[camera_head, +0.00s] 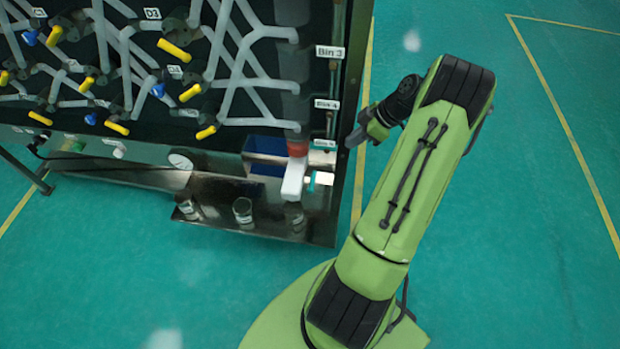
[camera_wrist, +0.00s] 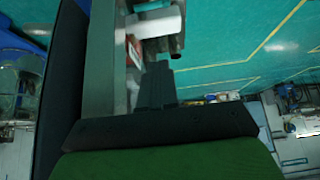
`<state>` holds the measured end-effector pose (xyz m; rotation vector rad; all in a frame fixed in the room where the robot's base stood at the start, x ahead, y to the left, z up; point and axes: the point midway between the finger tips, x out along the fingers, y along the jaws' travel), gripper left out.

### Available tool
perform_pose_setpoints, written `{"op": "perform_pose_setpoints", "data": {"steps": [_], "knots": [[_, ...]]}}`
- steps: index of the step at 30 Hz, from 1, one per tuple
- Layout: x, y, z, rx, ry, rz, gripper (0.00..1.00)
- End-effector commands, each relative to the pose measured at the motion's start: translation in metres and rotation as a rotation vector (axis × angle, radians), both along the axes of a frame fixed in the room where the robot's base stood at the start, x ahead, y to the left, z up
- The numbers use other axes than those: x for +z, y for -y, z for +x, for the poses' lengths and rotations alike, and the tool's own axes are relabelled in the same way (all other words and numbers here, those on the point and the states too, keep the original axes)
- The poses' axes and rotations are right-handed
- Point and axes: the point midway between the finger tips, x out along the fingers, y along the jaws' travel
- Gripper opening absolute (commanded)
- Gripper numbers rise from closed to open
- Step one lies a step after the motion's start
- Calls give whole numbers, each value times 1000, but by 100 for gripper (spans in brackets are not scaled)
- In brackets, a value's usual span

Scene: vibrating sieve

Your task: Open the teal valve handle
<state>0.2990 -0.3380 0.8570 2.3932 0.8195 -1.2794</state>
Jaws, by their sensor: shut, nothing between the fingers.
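The teal handle (camera_head: 309,183) is a small piece on the white fitting at the lower right of the rig, just right of the white pipe end. In the wrist view a teal part (camera_wrist: 152,5) shows at the top edge, beside white cylinders. My gripper (camera_head: 355,138) is to the upper right of the handle, by the rig's right edge, and apart from it in the picture. In the wrist view my gripper's dark fingers (camera_wrist: 160,80) are together and empty, below the white parts. The handle is small and partly hidden, so its turn position cannot be told.
The rig's dark panel (camera_head: 250,60) carries clear tubes and several yellow and blue handles. A blue bin (camera_head: 265,163) stands behind the white pipe. Small jars (camera_head: 242,210) stand on the metal ledge (camera_head: 215,188). Open green floor (camera_head: 540,200) lies to the right.

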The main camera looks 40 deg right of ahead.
Motion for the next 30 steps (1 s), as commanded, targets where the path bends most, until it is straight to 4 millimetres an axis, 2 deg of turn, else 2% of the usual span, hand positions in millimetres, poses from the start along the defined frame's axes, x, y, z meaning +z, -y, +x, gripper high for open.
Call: {"op": "perform_pose_setpoints", "data": {"steps": [6, 10, 30], "knots": [[0, -1, 0, -2, -3, 0, 0], [-12, -6, 7, -1, -3, 3, 0], [-136, -56, 70, 0, -4, 3, 0]]}}
